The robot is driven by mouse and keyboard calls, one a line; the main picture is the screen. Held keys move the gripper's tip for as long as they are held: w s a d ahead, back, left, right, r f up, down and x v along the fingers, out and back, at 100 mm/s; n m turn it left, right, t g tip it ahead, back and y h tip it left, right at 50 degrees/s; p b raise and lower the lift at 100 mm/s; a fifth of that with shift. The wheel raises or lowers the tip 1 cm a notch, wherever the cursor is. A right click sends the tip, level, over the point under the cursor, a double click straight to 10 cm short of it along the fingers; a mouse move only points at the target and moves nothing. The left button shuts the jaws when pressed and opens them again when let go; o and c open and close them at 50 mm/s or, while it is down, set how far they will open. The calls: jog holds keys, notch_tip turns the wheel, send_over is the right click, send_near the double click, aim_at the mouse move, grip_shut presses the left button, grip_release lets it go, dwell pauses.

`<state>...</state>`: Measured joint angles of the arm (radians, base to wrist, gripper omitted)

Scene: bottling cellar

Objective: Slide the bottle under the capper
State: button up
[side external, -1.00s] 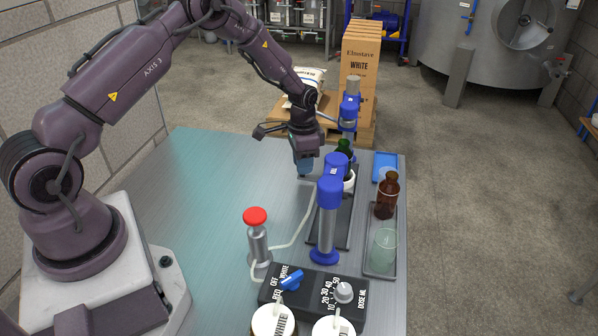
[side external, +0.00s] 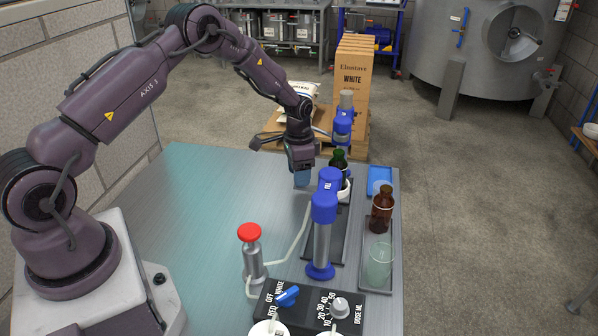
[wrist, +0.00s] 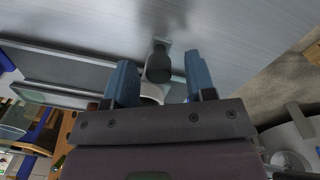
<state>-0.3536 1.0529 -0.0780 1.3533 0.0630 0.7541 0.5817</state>
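A dark green bottle (side external: 338,168) stands upright near the far end of a dark track, with a white round part (side external: 344,190) at its lower side. Its base is hidden. A blue-headed post (side external: 343,122) stands just behind it, and another (side external: 322,215) stands in front; I cannot tell which is the capper. My gripper (side external: 301,178) points down, just left of the bottle and apart from it. In the wrist view my gripper (wrist: 163,80) has its blue fingers spread. A dark rounded thing (wrist: 158,64) shows between them, apparently beyond the fingers and not held.
An amber bottle (side external: 382,208) and a pale clear cup (side external: 379,265) stand in a grey tray at right. A red-topped cylinder (side external: 250,245) and a control box (side external: 310,303) are at the front, with a pale hose. The table's left side (side external: 190,200) is clear.

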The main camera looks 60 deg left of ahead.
notch_tip(320, 180, up, 13)
jog(key=shift+a, duration=0.15)
dwell(0.4)
jog(key=f+n, duration=0.4)
jog(key=n, duration=0.3)
jog(key=f+n, duration=0.4)
jog(key=n, duration=0.3)
jog(key=f+n, duration=0.5)
jog(key=n, duration=0.2)
jog(key=shift+s+d+n, duration=0.1)
jog(key=shift+d+n, duration=0.1)
jog(key=shift+n, duration=0.1)
grip_shut()
